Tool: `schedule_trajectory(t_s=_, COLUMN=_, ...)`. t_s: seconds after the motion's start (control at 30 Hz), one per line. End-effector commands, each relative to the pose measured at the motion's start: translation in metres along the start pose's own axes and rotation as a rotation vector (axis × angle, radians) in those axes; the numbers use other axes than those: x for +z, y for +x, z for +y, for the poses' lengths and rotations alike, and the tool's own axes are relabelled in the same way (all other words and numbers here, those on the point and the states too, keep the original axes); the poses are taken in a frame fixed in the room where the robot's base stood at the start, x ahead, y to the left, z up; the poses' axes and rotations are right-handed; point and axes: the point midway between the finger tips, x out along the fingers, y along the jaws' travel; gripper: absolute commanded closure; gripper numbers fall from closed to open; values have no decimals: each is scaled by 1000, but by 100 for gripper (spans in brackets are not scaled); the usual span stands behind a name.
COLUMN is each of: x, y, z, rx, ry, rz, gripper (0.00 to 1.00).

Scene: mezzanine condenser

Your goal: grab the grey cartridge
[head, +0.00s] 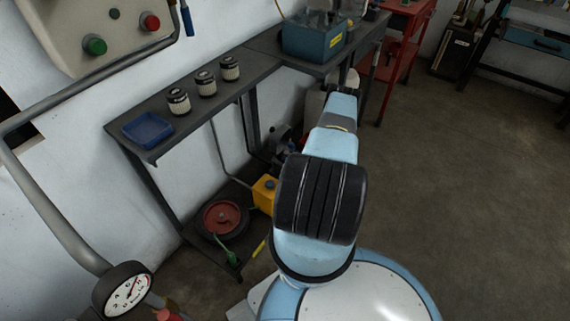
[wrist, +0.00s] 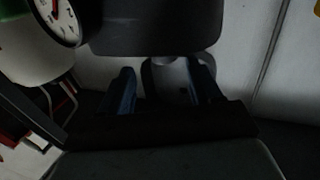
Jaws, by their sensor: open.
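Three short cylinders with dark tops and pale banded sides stand in a row on the dark shelf (head: 150,104) in the head view: a front one (head: 179,103), a middle one (head: 206,86) and a back one (head: 230,70). They look alike, and I cannot tell which is the grey cartridge. My gripper (wrist: 160,82) shows in the wrist view with its two bluish fingers apart. A grey rounded shape (wrist: 165,76) shows between and beyond them, too dark to identify. In the head view my arm reaches past the shelf's right side and largely hides the gripper.
A blue tray (head: 147,131) is at the shelf's near end, and a teal machine (head: 312,40) at its far end. Below are a red-brown disc (head: 222,217) and a yellow box (head: 265,194). A pressure gauge (head: 122,291) is at lower left. Floor at right is open.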

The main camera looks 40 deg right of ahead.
Motion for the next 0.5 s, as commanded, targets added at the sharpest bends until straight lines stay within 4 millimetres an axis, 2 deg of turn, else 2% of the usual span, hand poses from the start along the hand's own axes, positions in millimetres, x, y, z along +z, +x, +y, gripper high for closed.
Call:
schedule_trajectory(t_s=0.3, x=5, y=40, z=-6, rx=-1, ry=-2, rz=2, gripper=37)
schedule_trajectory(t_s=0.5, x=5, y=46, z=-6, rx=0, ry=-1, rz=1, gripper=37)
